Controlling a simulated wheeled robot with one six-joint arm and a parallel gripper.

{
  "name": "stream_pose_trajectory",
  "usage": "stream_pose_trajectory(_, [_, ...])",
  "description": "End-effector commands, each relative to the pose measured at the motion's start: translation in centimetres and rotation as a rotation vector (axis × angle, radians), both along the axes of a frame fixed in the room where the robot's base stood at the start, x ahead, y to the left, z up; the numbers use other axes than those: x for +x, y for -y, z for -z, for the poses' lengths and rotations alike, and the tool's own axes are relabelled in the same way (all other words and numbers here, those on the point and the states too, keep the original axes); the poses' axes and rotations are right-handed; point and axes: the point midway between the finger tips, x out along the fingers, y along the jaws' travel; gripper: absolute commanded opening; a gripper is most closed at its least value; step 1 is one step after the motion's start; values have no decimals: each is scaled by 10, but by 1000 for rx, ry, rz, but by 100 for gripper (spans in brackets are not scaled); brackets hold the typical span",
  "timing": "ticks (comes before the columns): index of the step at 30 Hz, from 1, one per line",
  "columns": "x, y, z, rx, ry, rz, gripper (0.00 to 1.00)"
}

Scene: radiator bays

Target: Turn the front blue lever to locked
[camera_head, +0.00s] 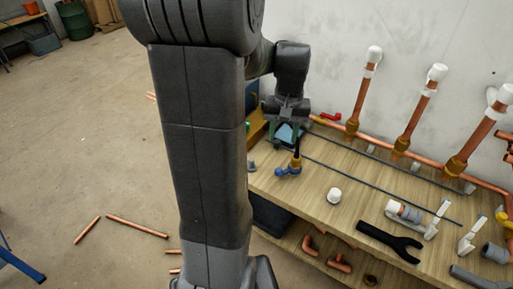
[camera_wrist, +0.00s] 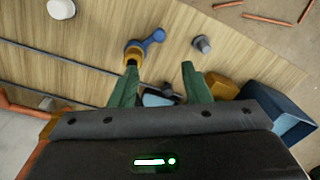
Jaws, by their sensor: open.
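The blue lever (camera_head: 284,172) sits low on the front part of the wooden bench, beside a small brass fitting (camera_head: 295,162). In the wrist view the blue lever (camera_wrist: 152,42) lies just beyond my fingertips, next to the same brass fitting (camera_wrist: 133,54). My gripper (camera_head: 287,134) is behind it in the head view, pointing down over the bench. In the wrist view my gripper (camera_wrist: 159,68) has its two green fingers spread, with nothing held between them. The lever appears apart from both fingers. A red lever (camera_head: 331,117) is at the back pipe.
Copper risers with white caps (camera_head: 373,55) stand along the wall. A grey fitting (camera_wrist: 201,44) is beside the lever. An orange-brown box (camera_wrist: 222,87) and a blue bin (camera_wrist: 283,112) are to the right. A white cap (camera_head: 333,196) and dark wrench (camera_head: 388,241) lie on the bench.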

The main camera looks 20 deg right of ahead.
Motion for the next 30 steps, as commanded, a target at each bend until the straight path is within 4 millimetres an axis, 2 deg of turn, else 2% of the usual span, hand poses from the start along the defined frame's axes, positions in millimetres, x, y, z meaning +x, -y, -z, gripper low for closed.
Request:
stream_pose_trajectory(5, [0, 0, 19, 3, -5, 1, 43])
stream_pose_trajectory(18, [1, -3, 108, 3, -5, 1, 43])
stream_pose_trajectory(24, [1, -4, 130, 2, -1, 0, 43])
stream_pose_trajectory(30, [2, -4, 137, 0, -1, 0, 43])
